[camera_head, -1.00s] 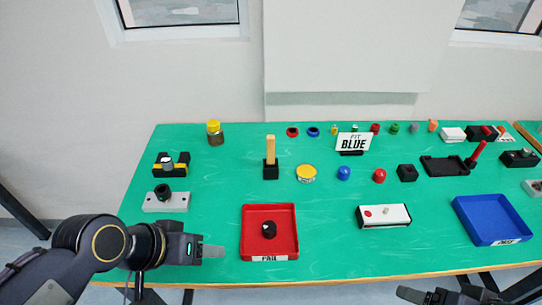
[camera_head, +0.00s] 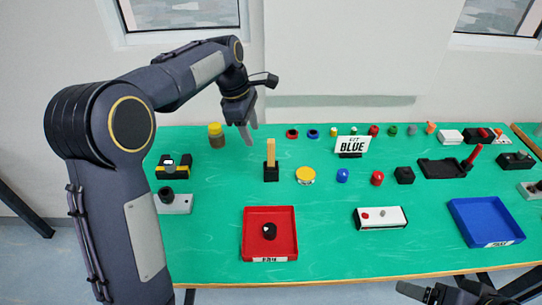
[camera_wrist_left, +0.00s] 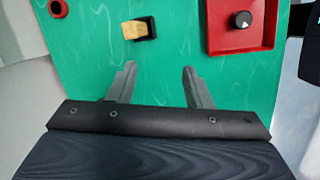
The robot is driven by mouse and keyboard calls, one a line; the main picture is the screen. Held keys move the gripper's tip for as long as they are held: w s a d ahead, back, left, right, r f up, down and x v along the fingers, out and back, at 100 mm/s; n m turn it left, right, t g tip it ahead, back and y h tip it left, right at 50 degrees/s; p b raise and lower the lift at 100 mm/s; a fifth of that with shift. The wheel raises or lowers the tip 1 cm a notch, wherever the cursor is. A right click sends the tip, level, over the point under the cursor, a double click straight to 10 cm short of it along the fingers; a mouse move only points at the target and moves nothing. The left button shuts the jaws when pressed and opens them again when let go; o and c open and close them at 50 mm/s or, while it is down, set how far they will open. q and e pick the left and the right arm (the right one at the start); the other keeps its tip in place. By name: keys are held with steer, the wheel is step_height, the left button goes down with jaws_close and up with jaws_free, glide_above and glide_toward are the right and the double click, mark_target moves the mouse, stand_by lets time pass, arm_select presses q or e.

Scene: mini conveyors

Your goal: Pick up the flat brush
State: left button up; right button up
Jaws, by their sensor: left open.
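The flat brush appears to be the upright piece with a light wooden handle (camera_head: 271,150), standing in a small black holder (camera_head: 271,174) left of the table's middle. In the left wrist view its handle (camera_wrist_left: 134,31) is seen from above, with bristles hidden. My left gripper (camera_head: 248,135) is raised behind and left of the handle, pointing down. In its wrist view the fingers (camera_wrist_left: 158,70) are spread apart with only green table between them, and the brush lies beyond them. My right gripper (camera_head: 428,294) shows only partly at the bottom right edge.
A yellow-capped jar (camera_head: 216,137) stands left of the brush, a yellow round tin (camera_head: 306,175) right of it. A red tray (camera_head: 247,232) holding a black knob lies in front. A white sign (camera_head: 352,144) stands further right. Green table between brush and tray is clear.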

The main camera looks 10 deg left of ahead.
mark_target(271, 141)
arm_select(q)
steer(key=w+d+n, duration=0.1)
steer(key=w+d+f, duration=0.1)
steer(key=w, duration=0.1)
steer(key=w+d+f+n+y, duration=0.1)
steer(key=shift+w+d+f+n+g, duration=0.2)
steer(key=shift+w+d+n+g, duration=0.05)
steer(key=shift+w+n+g, duration=0.05)
steer(key=shift+w+d+f, duration=0.1)
steer(key=shift+f, duration=0.2)
steer(key=f, duration=0.2)
steer(key=f+p, duration=0.1)
steer(key=f, duration=0.4)
steer(key=shift+w+d+f, duration=0.15)
steer(key=shift+w+d, duration=0.05)
steer(key=shift+d, duration=0.1)
jaws_close()
